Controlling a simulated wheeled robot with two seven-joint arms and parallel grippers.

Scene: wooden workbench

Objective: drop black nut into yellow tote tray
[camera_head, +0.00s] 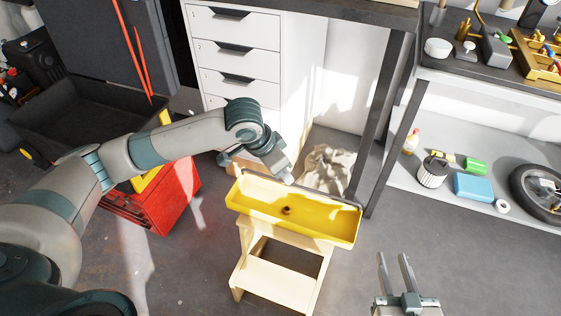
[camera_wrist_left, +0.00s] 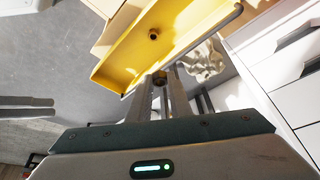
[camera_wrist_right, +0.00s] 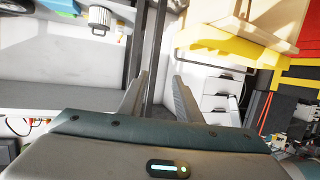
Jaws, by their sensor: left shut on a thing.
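The yellow tote tray (camera_head: 318,223) sits on a wooden step stool; it also shows in the left wrist view (camera_wrist_left: 112,66) and right wrist view (camera_wrist_right: 225,50). A dark brownish nut-like piece (camera_head: 286,210) lies on the tray floor and shows in the left wrist view (camera_wrist_left: 153,34). My left gripper (camera_head: 287,179) is at the tray's far side. In the left wrist view, its fingers are shut on a small dark nut (camera_wrist_left: 160,77) at the tips. Whether it is over the tray or just outside its rim is hard to tell. My right gripper (camera_head: 396,268) is open and empty at the lower right.
The pale step stool (camera_head: 280,277) supports the tray. A red crate (camera_head: 170,200) stands to its left, white drawers (camera_head: 235,55) behind. A dark bench leg (camera_head: 392,130) rises just behind the tray's right end. The grey floor at the right is clear.

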